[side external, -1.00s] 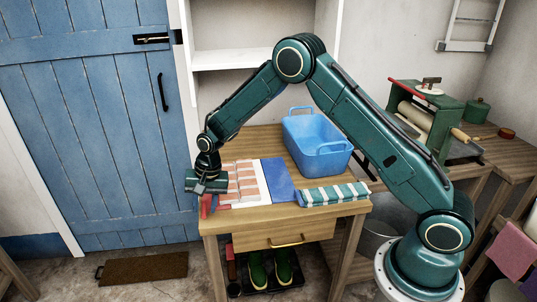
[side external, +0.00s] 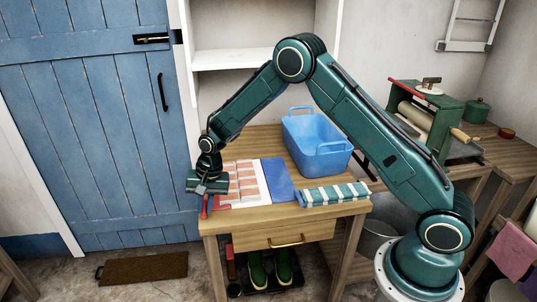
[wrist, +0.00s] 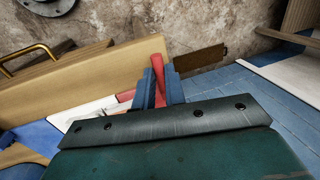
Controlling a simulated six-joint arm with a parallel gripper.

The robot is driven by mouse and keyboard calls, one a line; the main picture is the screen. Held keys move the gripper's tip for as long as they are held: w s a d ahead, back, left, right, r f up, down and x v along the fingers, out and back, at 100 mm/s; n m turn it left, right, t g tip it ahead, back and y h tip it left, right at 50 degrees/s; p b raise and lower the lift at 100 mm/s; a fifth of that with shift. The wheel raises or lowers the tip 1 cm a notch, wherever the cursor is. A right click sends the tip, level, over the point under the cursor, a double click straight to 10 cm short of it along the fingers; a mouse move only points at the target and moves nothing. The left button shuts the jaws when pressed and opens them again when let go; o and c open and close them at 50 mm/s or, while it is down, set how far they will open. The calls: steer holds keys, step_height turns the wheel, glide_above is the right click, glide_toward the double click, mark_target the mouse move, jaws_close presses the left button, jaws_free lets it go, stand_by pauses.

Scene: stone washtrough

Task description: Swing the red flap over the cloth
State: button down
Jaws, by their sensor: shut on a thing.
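My gripper (side external: 203,192) is at the left front corner of the wooden table. In the wrist view its two blue fingers (wrist: 161,84) are shut on a narrow red part, which looks like the edge or grip of the red flap (wrist: 158,66). In the side view the red part (side external: 204,208) hangs just below the fingers. My gripper hides much of the red flap.
A teal-and-white striped folded cloth (side external: 335,194) lies at the table's right front. A blue tub (side external: 318,147) stands behind it. The table (side external: 225,220) has a drawer with a brass handle (side external: 287,241). A green mangle (side external: 427,112) stands at the right.

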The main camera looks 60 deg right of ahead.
steer(key=shift+s+d+r+t+y, duration=0.5)
steer(key=shift+d+r+t+y, duration=0.05)
steer(key=shift+t+y, duration=0.3)
steer(key=shift+s+d+r+t+y, duration=0.45)
steer(key=shift+d+r+t+y, duration=0.1)
steer(key=shift+t+y, duration=0.3)
steer(key=s+d+t+y, duration=0.1)
steer(key=s+d+r+t+y, duration=0.1)
steer(key=t+y, duration=0.1)
steer(key=shift+s+d+r, duration=0.15)
steer(key=shift+s+d, duration=0.05)
steer(key=shift+s, duration=0.1)
steer(key=shift+s+d+f, duration=0.2)
steer(key=shift+s+d, duration=0.6)
steer(key=shift+s, duration=0.1)
steer(key=shift+s+d+f+t+y, duration=0.3)
steer(key=shift+s+d+t+y, duration=0.2)
steer(key=shift+t+y, duration=0.2)
steer(key=shift+s+d+f, duration=0.4)
steer(key=shift+s+d, duration=0.25)
steer(key=shift+s, duration=0.1)
steer(key=shift+s+d+f, duration=0.65)
steer(key=shift+f, duration=0.25)
steer(key=shift+s+d+f+t+y, duration=0.1)
steer(key=shift+s+f+t+y, duration=0.1)
steer(key=shift+f+t+y, duration=0.3)
steer(key=shift+r, duration=0.1)
